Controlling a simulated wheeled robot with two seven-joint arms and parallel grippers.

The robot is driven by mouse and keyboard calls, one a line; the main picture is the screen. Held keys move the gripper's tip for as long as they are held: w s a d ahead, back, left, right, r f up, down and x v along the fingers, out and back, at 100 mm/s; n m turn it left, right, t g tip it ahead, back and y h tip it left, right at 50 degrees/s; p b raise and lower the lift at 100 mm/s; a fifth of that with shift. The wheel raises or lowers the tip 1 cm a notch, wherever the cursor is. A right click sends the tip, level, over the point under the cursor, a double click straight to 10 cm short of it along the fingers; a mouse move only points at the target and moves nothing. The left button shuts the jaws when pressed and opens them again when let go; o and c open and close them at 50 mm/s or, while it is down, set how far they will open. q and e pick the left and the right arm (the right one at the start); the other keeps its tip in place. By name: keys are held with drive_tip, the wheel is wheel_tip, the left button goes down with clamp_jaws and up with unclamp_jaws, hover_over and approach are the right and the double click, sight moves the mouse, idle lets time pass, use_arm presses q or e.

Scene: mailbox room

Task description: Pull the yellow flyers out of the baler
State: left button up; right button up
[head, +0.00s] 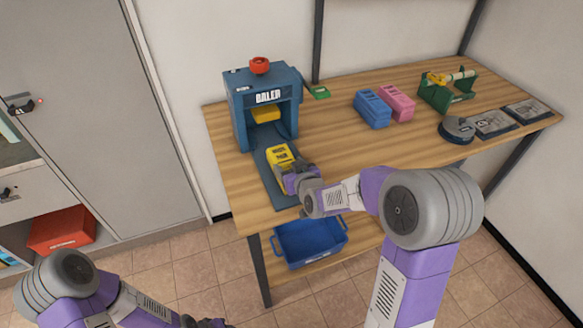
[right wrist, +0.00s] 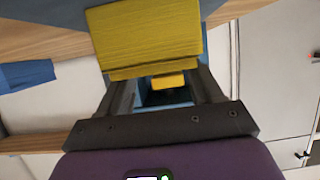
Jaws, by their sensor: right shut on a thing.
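The blue baler (head: 240,95), labelled BALER and with a red knob on top, stands at the left end of the wooden table. A stack of yellow flyers (head: 280,154) is at the front of the baler, over its blue tray (head: 283,192). My right gripper (head: 291,172) is shut on the near end of the stack. In the right wrist view the yellow flyers (right wrist: 145,42) sit between the fingers of my right gripper (right wrist: 163,85). A yellow block (head: 266,114) shows inside the baler's opening. My left gripper (head: 205,322) is low at the bottom edge, mostly cut off.
Blue (head: 372,109) and pink (head: 397,102) bundles stand mid-table. A green stand (head: 447,93), a dark round tape-like item (head: 457,130) and flat grey packs (head: 492,123) are to the right. A blue bin (head: 310,243) sits below the table. The front middle tabletop is clear.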

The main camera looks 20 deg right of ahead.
drive_tip(key=o, duration=1.4)
drive_tip(key=shift+o, duration=0.2)
drive_tip(key=p+v, duration=0.2)
drive_tip(key=v, duration=0.5)
drive_tip(key=shift+s+r, duration=0.15)
drive_tip(key=shift+s, duration=0.05)
